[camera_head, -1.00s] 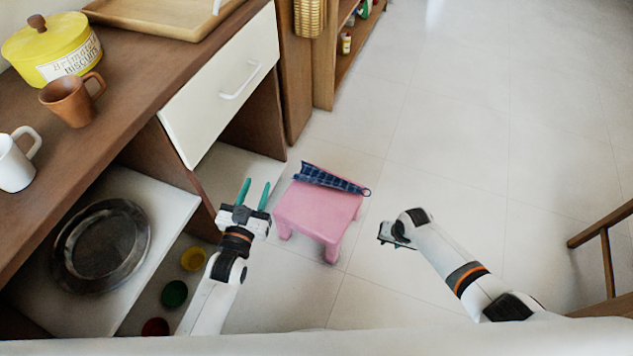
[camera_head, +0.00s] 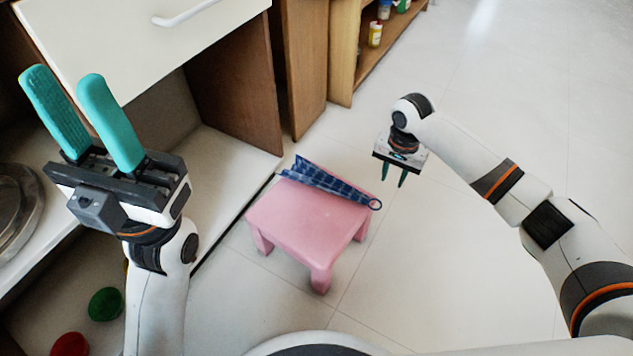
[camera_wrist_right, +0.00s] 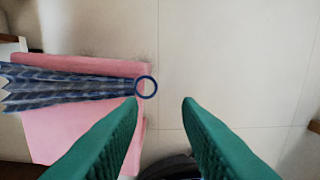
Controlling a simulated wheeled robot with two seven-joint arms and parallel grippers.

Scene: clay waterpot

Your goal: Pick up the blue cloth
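The blue cloth (camera_head: 325,182) is dark blue with a lighter pattern and lies folded along the back of a small pink stool (camera_head: 308,218). A blue ring (camera_head: 376,204) at its right end sticks out past the stool edge. In the right wrist view the cloth (camera_wrist_right: 70,87) lies at the left, and its ring is just beyond the tip of the left finger. My right gripper (camera_head: 394,182) is open and empty, pointing down to the right of the stool, above the ring. My left gripper (camera_head: 65,95) is open and empty, raised at the left, away from the cloth.
A wooden cabinet with a white drawer (camera_head: 130,40) stands at the left, close to my left gripper. A wooden shelf (camera_head: 345,55) is behind the stool. A green bowl (camera_head: 106,304) and a red bowl (camera_head: 69,345) are at lower left. The tiled floor at the right is clear.

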